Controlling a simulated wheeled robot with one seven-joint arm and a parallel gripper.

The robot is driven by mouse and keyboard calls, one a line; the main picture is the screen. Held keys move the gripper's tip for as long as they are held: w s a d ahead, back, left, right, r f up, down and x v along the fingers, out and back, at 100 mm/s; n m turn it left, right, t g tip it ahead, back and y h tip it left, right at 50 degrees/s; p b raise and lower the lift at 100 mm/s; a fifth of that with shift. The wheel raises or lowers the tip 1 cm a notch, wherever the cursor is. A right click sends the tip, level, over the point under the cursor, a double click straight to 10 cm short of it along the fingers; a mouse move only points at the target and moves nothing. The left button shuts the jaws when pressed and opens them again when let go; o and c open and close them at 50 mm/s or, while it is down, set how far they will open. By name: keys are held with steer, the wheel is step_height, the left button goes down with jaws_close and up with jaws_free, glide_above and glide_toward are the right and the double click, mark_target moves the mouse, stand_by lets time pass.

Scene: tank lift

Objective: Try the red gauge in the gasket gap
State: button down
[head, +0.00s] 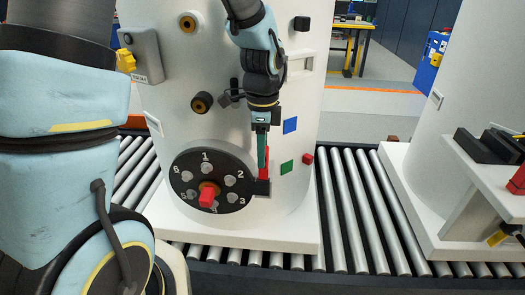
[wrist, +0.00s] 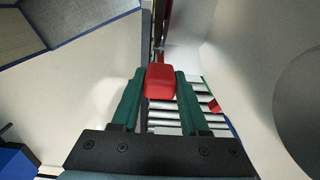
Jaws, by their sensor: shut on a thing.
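My gripper (head: 264,165) points down in front of the white tank, beside the right edge of a round black flange. It is shut on the red gauge (head: 267,172), a narrow red piece below the fingers. In the wrist view the gauge's red block (wrist: 160,82) sits between the two green fingers. A small black block (head: 262,187) lies at the flange's right edge, just below the gauge. I cannot make out the gasket gap itself, or whether the gauge touches anything.
The white tank (head: 170,110) stands on a roller conveyor (head: 345,215). Blue (head: 290,125) and green (head: 287,167) squares and a small red knob (head: 308,159) are on the tank right of my gripper. A second white unit (head: 425,200) stands further right.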

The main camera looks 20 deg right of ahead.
steer(key=shift+r+p, duration=3.4)
steer(key=shift+r, duration=0.5)
